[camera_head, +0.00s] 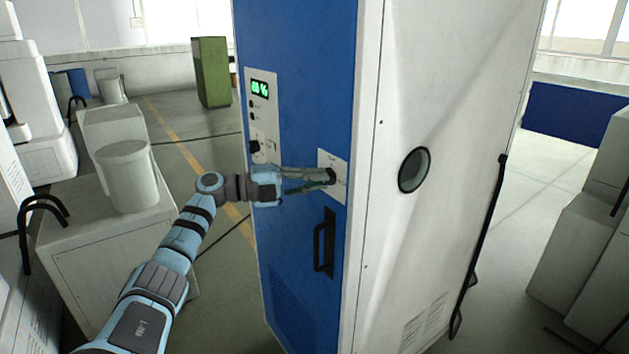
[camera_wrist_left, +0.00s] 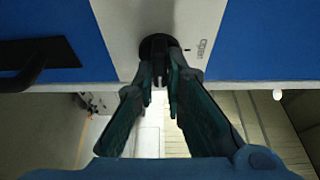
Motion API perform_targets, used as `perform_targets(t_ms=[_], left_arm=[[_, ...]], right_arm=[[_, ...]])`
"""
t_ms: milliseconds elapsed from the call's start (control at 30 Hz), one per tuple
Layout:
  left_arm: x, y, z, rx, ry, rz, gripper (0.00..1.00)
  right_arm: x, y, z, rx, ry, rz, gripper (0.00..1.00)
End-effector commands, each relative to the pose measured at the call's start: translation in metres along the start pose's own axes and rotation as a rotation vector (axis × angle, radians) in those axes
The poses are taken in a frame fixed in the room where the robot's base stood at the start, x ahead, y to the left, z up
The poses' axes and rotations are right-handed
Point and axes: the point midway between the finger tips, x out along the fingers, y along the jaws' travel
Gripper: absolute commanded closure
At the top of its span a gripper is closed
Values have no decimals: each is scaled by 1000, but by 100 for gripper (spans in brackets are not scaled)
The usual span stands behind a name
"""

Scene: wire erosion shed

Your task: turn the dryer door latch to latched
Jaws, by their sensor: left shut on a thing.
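The dryer (camera_head: 330,80) is a tall cabinet with a blue front and a white side. A pale latch plate (camera_head: 341,190) is on its blue front, above the black door handle (camera_head: 324,242). The dark round latch knob (camera_head: 331,176) is on that plate, partly hidden by my fingers. In the left wrist view the knob (camera_wrist_left: 157,46) is black, with the printed word "open" beside it. My left gripper (camera_head: 325,180) reaches in from the left and is shut on the knob; its fingertips (camera_wrist_left: 160,75) meet at it. My right gripper is not in view.
A control panel (camera_head: 262,110) with a green display is on the blue front, above my left wrist. A grey bin (camera_head: 127,175) stands on a pale cabinet at left. A green cabinet (camera_head: 211,72) stands at the back. Open floor lies behind my left arm.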

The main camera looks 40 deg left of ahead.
Motion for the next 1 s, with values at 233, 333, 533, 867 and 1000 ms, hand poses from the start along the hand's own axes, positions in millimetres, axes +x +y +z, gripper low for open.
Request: perform_targets(t_ms=[233,333,533,867,1000], left_arm=[[0,0,0,0,0,1,69],[0,0,0,0,0,0,69],[-5,1,0,0,-1,3,69],[-85,2,1,-2,-2,9,69],[-111,2,0,-2,-1,5,69]], right_arm=[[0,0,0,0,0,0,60],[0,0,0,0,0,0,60],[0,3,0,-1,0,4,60],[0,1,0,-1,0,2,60],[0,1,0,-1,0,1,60]])
